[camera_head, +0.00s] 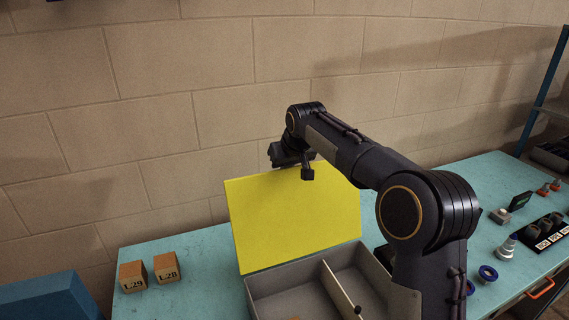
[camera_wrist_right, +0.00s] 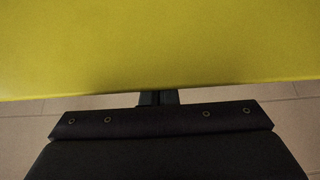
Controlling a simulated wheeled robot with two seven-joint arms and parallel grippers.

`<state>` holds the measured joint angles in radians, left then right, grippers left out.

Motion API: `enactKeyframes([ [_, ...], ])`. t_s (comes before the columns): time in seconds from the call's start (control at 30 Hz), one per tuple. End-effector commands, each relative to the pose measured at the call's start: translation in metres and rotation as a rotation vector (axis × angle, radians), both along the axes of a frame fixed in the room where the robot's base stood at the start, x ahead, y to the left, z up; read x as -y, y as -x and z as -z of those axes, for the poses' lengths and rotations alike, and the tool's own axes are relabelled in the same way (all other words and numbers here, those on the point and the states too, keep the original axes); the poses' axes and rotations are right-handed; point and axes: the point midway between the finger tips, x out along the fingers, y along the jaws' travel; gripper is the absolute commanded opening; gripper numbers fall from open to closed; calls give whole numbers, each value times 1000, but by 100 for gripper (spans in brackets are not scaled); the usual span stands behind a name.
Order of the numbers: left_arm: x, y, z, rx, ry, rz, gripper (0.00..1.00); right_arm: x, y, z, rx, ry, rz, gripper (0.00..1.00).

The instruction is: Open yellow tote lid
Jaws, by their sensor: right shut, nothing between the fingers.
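The yellow lid (camera_head: 293,215) of the grey tote (camera_head: 287,292) stands raised, leaning up from the tote's back edge with its broad face toward me. The tote is open beneath it. My right arm reaches over from the right, and its hand is at the lid's top edge. In the right wrist view, the shut, empty fingers of my right gripper (camera_wrist_right: 158,98) are at the edge of the yellow lid (camera_wrist_right: 160,45). I cannot tell whether they touch it. My left gripper is out of view.
A divider (camera_head: 341,290) splits the tote inside. Two labelled boxes, L29 (camera_head: 132,277) and L28 (camera_head: 166,268), stand on the teal table (camera_head: 210,290) left of the tote. A block wall (camera_head: 180,120) is behind.

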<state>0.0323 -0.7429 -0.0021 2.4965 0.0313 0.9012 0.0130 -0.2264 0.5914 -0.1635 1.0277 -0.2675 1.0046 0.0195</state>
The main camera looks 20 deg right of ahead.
Motion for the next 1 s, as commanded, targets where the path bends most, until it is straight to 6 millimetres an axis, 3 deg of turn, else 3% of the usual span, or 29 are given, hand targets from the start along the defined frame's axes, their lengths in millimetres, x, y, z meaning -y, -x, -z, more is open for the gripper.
enactKeyframes([
  [0.33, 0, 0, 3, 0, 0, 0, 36, 0, 1, 1, 6, 0, 1, 0],
  [0.53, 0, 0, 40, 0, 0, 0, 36, 1, 9, 4, 84, -4, 2, 0],
  [0.8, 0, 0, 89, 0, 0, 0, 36, 3, 32, -6, 221, -18, 0, 0],
  [1.0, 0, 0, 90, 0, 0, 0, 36, 4, 54, -18, 222, -17, -1, 0],
])
